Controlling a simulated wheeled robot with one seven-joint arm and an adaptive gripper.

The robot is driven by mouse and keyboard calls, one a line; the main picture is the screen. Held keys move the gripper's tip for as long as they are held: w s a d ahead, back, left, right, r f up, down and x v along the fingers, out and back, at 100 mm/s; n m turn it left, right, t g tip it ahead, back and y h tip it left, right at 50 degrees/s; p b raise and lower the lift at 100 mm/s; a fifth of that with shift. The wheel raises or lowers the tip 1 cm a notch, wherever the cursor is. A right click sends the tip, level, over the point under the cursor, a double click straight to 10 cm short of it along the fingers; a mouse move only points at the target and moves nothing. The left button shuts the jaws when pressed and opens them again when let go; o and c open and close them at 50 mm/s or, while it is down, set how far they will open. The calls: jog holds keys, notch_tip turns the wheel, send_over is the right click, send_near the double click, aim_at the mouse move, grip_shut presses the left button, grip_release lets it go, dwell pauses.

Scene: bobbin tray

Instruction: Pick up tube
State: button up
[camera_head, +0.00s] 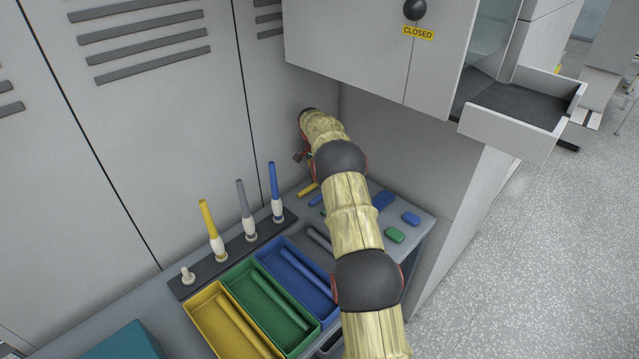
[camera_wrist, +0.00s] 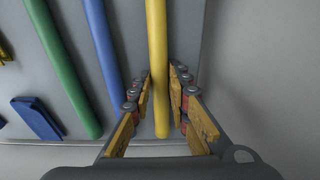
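A long yellow tube (camera_wrist: 157,35) runs down the middle of the wrist view, between the two fingers of my gripper (camera_wrist: 159,85). The fingers stand apart on either side of it, with a gap visible at least on the right; I cannot tell whether the left one touches. A blue tube (camera_wrist: 103,45) and a green tube (camera_wrist: 66,70) lie to its left on the grey surface. In the head view a short part of a yellow tube (camera_head: 308,189) shows left of my arm, with a blue one (camera_head: 316,200) beside it. My arm hides most of that area.
A dark rack (camera_head: 205,276) carries upright yellow (camera_head: 208,217), grey (camera_head: 241,195) and blue (camera_head: 274,178) tubes and a bare peg (camera_head: 187,275). Yellow (camera_head: 200,308), green (camera_head: 243,280) and blue (camera_head: 270,256) trays hold tubes. Cabinet walls stand close behind; an open drawer (camera_head: 510,132) juts out right.

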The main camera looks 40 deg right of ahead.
grip_shut()
jog(key=shift+r, duration=0.1)
notch_tip(320, 180, up, 10)
jog(key=p, duration=0.3)
